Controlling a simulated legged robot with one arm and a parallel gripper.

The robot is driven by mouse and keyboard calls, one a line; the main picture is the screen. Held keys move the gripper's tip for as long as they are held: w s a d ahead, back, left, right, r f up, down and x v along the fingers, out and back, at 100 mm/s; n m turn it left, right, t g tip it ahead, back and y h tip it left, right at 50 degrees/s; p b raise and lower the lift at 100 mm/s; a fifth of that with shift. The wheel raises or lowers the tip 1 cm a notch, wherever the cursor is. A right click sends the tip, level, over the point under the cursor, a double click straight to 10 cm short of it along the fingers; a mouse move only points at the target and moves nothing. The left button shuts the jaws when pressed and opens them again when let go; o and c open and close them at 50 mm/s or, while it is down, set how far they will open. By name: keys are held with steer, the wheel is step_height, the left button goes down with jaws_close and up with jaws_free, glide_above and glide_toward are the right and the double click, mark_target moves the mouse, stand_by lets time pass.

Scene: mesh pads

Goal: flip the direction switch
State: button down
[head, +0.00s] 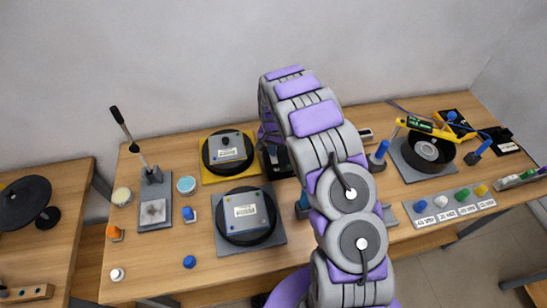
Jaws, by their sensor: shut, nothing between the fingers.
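My grey and purple arm rises from the bottom of the head view, arches over the table and bends down at its far end. My gripper is hidden behind the arm's links. Just below that far end, a dark device (278,161) on the table is partly covered by my arm. I cannot tell whether it is the direction switch, or how any lever on it stands. A small blue switch-like part (190,214) stands left of the front round pad, and an orange one (115,232) stands at the left edge. No label names either.
Two round black pads with labelled plates stand left of my arm, on a yellow base (206,176) and a grey base (276,239). A tall lever (130,138) rises at left. A black bowl (427,152) and a coloured button strip (450,205) are at right. The front left tabletop is mostly clear.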

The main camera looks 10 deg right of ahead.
steer(key=shift+f, duration=0.3)
steer(key=shift+r, duration=0.15)
steer(key=shift+r+p, duration=0.6)
steer(key=shift+r, duration=2.75)
steer(key=s+d+r+n+b, duration=0.2)
steer(key=s+r+b, duration=0.1)
steer(key=s+r, duration=1.45)
steer(key=s+a+n+g+b, duration=0.1)
steer(key=s+a+n+b, duration=0.1)
steer(key=s, duration=2.5)
steer(key=shift+s+n+g+b, duration=0.4)
steer(key=shift+n+b, duration=0.1)
steer(key=shift+n, duration=0.5)
